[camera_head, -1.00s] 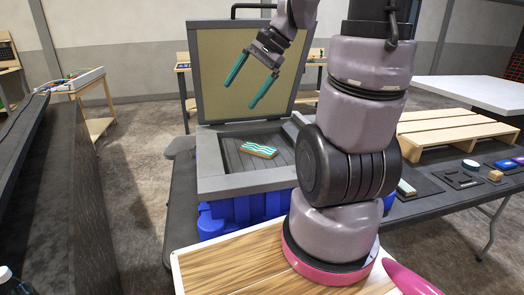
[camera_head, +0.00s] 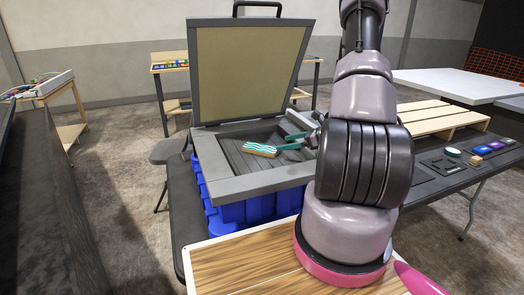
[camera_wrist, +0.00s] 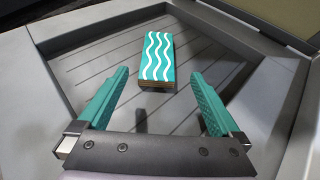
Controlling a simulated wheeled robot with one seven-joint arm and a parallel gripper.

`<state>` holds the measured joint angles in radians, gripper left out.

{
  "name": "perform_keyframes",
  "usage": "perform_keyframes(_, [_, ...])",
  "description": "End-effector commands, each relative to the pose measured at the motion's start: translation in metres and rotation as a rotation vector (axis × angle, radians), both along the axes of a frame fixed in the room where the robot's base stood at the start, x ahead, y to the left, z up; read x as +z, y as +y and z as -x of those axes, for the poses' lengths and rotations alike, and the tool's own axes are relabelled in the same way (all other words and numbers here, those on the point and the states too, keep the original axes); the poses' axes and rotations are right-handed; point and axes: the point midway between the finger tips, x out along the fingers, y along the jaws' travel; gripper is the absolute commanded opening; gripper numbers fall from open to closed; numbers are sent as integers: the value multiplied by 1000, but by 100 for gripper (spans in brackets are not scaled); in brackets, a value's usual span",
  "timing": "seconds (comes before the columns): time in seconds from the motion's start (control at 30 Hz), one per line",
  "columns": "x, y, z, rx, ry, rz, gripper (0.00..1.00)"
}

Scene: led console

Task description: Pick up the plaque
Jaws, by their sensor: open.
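The plaque (camera_head: 259,150) is a small teal block with white wavy lines and a brown edge. It lies flat on the slatted dark floor of the open grey case (camera_head: 262,183). In the wrist view the plaque (camera_wrist: 156,58) is ahead of the fingertips, near the middle between them, and neither finger touches it. My gripper (camera_head: 285,144) is open and empty, low in the case just right of the plaque. Its teal fingers show wide apart in the wrist view (camera_wrist: 162,84). In the head view my arm partly hides the gripper's body.
The case's raised lid (camera_head: 250,70) stands behind, and its grey walls surround the gripper. A blue bin (camera_head: 245,212) is under the case. On the right, a dark table (camera_head: 440,175) holds small items and a wooden pallet (camera_head: 440,118).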

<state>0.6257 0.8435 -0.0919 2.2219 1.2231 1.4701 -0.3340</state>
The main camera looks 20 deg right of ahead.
Motion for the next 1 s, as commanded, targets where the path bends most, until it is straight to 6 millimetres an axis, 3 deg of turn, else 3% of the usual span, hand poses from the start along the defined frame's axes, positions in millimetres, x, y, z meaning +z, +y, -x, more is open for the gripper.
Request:
perform_keyframes(0.2, [-14,24,-23,5,0,-1,100])
perform_keyframes(0.47, [-21,39,-37,4,0,0,100])
perform_keyframes(0.7, [-34,64,-59,5,0,0,100])
perform_keyframes(1.0, [-38,70,-66,4,0,0,100])
